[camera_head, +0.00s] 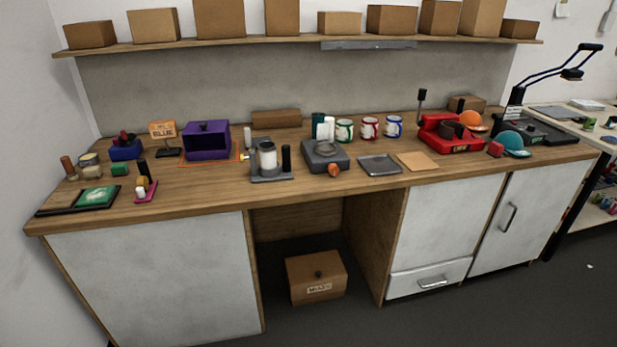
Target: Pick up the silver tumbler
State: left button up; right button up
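No plainly silver tumbler stands out at this size. A cylinder with a pale middle and grey ends (267,157) stands upright on a grey stand (271,177) near the middle of the bench; I cannot tell if it is the tumbler. Behind the grey box-shaped device (325,156) stand a dark teal cylinder (317,125) and a whitish cylinder (329,128). They partly overlap, and their lower ends are hidden. Neither of my grippers is in view.
The wooden bench (230,192) is crowded along its back. A purple box (207,141), several mugs, a grey tray (380,165) and a red machine (452,138) stand on it. Its front strip is mostly clear. A shelf with cartons hangs above; a cardboard box (316,277) sits below.

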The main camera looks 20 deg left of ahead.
aim_at(268, 159)
jog(key=z, duration=0.7)
jog(key=i, duration=1.8)
jog(key=u, duration=1.05)
jog(key=i, duration=0.65)
jog(key=u, duration=0.7)
